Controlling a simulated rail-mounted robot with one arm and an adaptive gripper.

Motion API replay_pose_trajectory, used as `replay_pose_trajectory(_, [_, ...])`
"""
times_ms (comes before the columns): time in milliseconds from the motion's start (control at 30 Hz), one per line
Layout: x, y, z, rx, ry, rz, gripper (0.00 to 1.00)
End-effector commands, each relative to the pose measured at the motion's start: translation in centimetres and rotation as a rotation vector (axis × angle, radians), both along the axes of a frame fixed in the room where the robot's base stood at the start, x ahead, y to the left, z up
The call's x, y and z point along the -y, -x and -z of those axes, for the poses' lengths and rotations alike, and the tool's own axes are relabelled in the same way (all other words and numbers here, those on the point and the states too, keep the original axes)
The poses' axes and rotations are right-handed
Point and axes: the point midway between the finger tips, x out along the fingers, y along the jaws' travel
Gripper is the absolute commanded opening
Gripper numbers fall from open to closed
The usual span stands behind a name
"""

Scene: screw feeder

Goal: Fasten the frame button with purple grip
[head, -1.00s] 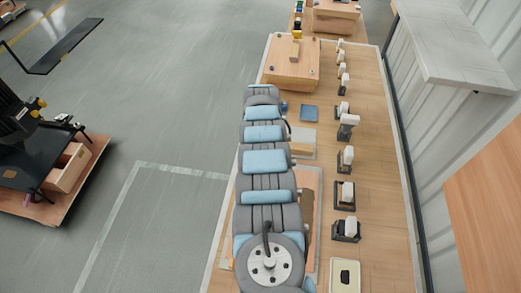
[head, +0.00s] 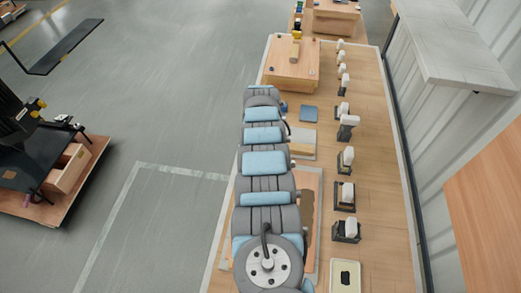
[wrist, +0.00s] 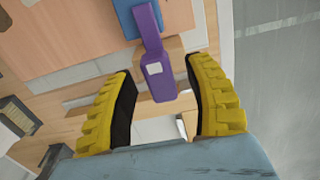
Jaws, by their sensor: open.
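In the wrist view, my gripper (wrist: 163,95) is open, its two yellow fingers with black pads set wide apart. A purple grip (wrist: 157,75) with a pale square on it lies between and just beyond the fingertips. No contact with either finger shows. The purple part runs up in the picture towards a blue block (wrist: 124,18). A wooden block sits behind the purple grip. In the head view, my arm hides the gripper and the purple grip. I cannot make out the frame button itself.
In the head view, a long wooden table (head: 375,190) carries a row of white-topped devices (head: 346,193) along its right side. A wooden box (head: 291,68) stands at the far end, near a blue plate (head: 308,114). A grey shelf (head: 455,50) overhangs at the right.

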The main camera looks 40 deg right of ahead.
Motion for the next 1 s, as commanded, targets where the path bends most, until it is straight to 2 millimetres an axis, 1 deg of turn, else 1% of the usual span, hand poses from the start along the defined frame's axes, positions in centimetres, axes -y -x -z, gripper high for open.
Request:
replay_pose_trajectory(167, [0.0, -0.1, -0.6, 0.000, 0.001, -0.002, 0.53])
replay_pose_trajectory(367, [-0.1, -0.2, -2.4, 0.000, 0.002, -0.003, 0.53])
replay_pose_trajectory(667, [-0.1, -0.2, -6.4, 0.002, 0.000, -0.001, 0.53])
replay_pose_trajectory(700, [0.0, -0.2, -7.2, 0.005, 0.001, 0.000, 0.53])
replay_pose_trajectory(800, [-0.1, -0.2, -8.7, 0.005, 0.001, -0.001, 0.53])
replay_pose_trajectory(1000, [-0.1, -0.1, -11.1, 0.001, -0.001, -0.001, 0.53])
